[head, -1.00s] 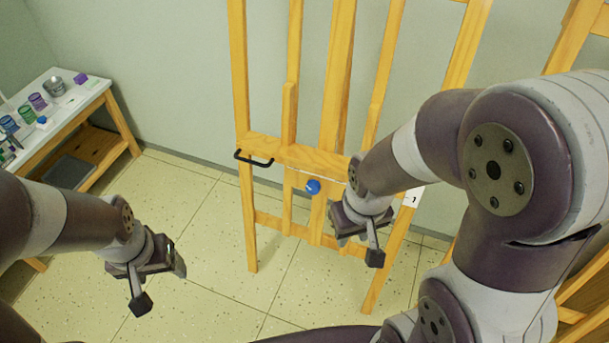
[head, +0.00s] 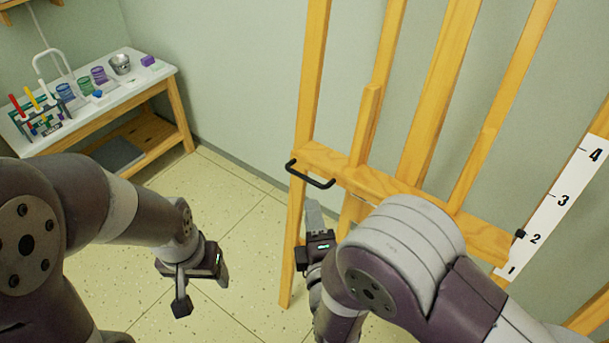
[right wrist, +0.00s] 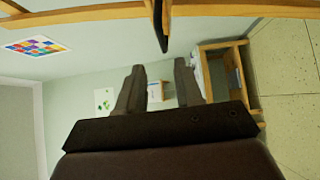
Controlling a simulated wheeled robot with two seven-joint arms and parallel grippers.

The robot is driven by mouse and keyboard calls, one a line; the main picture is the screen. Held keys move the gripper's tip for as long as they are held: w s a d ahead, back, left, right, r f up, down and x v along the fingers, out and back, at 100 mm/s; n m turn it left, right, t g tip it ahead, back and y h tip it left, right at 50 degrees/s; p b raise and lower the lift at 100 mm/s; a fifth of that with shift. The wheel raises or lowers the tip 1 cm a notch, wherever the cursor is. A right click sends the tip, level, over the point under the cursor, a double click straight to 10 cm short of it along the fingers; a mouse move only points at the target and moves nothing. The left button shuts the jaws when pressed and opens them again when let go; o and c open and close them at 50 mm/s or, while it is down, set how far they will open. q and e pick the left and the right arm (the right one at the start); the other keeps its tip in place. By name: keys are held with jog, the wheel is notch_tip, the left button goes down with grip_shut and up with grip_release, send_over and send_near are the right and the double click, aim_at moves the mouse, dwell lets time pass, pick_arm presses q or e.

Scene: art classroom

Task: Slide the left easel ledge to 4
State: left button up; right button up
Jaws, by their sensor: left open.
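The wooden easel ledge (head: 393,190) is a crossbar with a black handle (head: 311,176) at its left end. Its right end is beside a white number scale (head: 556,205) marked 1 to 4. A small black marker (head: 519,234) shows there near the 2; the exact reading is unclear. My right gripper (head: 316,218) is below the handle, apart from it. In the right wrist view its fingers (right wrist: 158,88) are spread and empty, and the handle (right wrist: 160,28) is seen end-on beyond them. My left gripper (head: 198,276) is open and empty, left of the easel.
A white-topped side table (head: 125,75) at the left holds a rack of tubes (head: 38,112), cups, a metal bucket (head: 120,64) and small blocks. My right arm covers the easel's lower middle.

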aim_at(304, 175)
jog(key=w, duration=0.3)
jog(key=w+a+b, duration=0.1)
jog(key=w, duration=0.7)
jog(key=shift+w+a+f, duration=0.2)
jog(key=shift+a, duration=0.1)
grip_shut()
